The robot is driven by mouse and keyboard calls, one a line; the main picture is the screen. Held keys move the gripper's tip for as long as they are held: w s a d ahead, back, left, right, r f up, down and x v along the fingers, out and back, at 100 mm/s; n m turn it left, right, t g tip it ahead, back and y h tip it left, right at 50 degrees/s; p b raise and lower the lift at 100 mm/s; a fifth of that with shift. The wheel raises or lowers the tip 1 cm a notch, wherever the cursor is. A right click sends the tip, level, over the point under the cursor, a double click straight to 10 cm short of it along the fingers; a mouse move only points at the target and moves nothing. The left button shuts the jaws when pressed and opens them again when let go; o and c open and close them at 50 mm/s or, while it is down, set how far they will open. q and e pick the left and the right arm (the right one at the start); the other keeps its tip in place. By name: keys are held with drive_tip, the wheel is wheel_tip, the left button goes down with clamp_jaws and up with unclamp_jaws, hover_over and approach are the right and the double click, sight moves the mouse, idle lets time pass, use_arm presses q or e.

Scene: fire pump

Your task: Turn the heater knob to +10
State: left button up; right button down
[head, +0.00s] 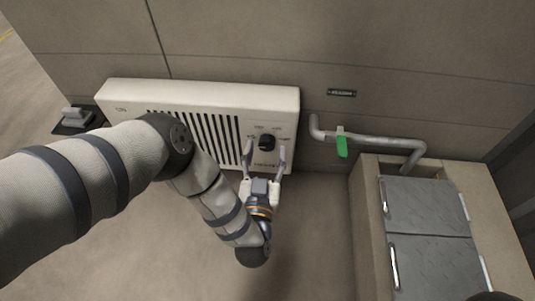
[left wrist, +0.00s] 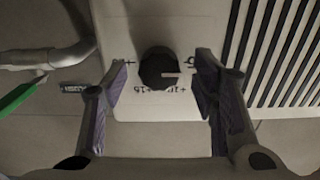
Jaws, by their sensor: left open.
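The heater (head: 200,94) is a white wall box with dark vertical slots. Its round black knob (head: 267,142) sits on the right part of the front panel, with small printed marks around it. My left gripper (head: 266,155) is open, with one finger on each side of the knob and its tips near the panel. In the left wrist view the knob (left wrist: 158,68) lies between the spread fingers (left wrist: 161,75), with visible gaps on both sides. A pale pointer line on the knob points right in that view. Inverted marks, seemingly +10 and +15, show beside it.
A grey pipe (head: 375,139) with a green valve handle (head: 342,146) runs along the wall right of the heater. A box with grey metal lids (head: 425,205) stands at the right. A grey device (head: 74,118) is left of the heater. Floor below the heater is clear.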

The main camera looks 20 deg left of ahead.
use_arm(q)
drive_tip(key=shift+w+a, duration=0.15)
drive_tip(key=shift+w, duration=0.5)
drive_tip(key=c, duration=1.2)
drive_tip(key=shift+o, duration=0.2)
drive_tip(key=shift+s+r+m+p, duration=0.1)
drive_tip(key=shift+m+p, duration=0.6)
drive_tip(key=shift+m, duration=0.3)
drive_tip(key=m+p, duration=0.1)
drive_tip(key=m, duration=0.2)
drive_tip(key=shift+m, duration=0.4)
drive_tip(key=shift+m+p, duration=0.55)
drive_tip(key=shift+m, duration=0.65)
drive_tip(key=shift+a+m, duration=0.15)
drive_tip(key=shift+m, duration=1.75)
